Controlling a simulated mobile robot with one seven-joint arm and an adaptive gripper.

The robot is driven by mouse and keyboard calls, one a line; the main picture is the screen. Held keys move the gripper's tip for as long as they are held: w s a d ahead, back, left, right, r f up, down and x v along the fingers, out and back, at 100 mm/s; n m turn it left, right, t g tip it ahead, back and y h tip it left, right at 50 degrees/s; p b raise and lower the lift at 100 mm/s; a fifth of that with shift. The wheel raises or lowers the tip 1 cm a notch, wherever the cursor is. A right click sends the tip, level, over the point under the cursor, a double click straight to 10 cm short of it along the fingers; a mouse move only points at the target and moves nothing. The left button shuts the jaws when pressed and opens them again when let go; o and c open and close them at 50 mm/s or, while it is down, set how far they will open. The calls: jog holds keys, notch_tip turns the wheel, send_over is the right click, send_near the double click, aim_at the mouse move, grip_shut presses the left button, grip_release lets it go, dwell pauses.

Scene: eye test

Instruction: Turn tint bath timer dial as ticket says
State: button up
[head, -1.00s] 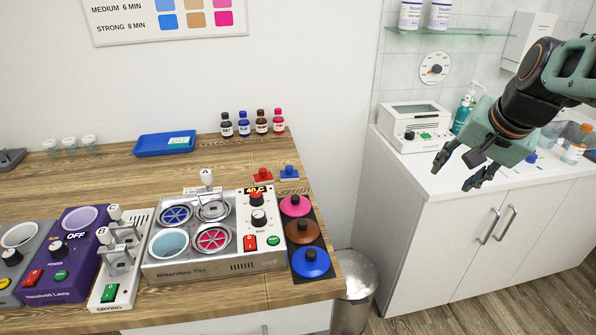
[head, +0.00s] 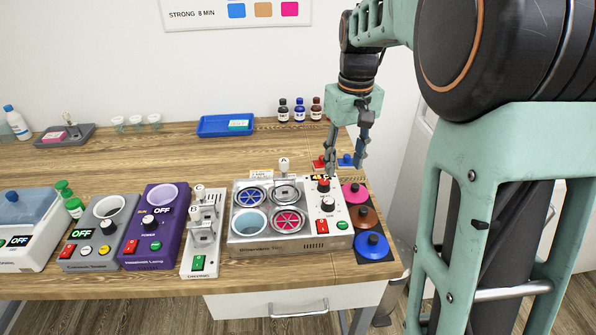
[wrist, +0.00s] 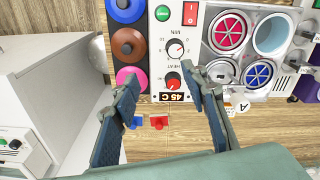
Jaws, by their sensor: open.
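The silver tint bath (head: 310,241) stands on the wooden bench with several round wells, two of them blue and pink. Its right panel has a black-and-red HEAT knob (wrist: 172,84) by a lit temperature display (wrist: 172,97), and a timer dial marked MIN (wrist: 176,50). The timer dial (head: 327,202) also shows in the head view; its exact setting is too small to read. My gripper (head: 347,168) is open and empty, above the bench behind the bath's right end. In the wrist view its fingers (wrist: 162,80) spread either side of the HEAT knob.
Coloured lids (head: 372,245) lie on a black mat right of the bath. Red and blue blocks (head: 345,160) sit behind it. A drying stand (head: 201,262) and purple lamp unit (head: 148,245) are to the left. A wall chart (head: 200,14) reads STRONG 8 MIN.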

aim_at(329, 200)
jog(key=shift+n+g, duration=0.4)
jog(key=shift+n, duration=0.3)
jog(key=a+f, duration=0.1)
jog(key=f, duration=0.6)
jog(key=a+f, duration=0.1)
jog(key=f, duration=0.3)
jog(key=shift+s+a, duration=0.15)
jog(key=shift+a, duration=0.2)
jog(key=shift+c, duration=0.7)
grip_shut()
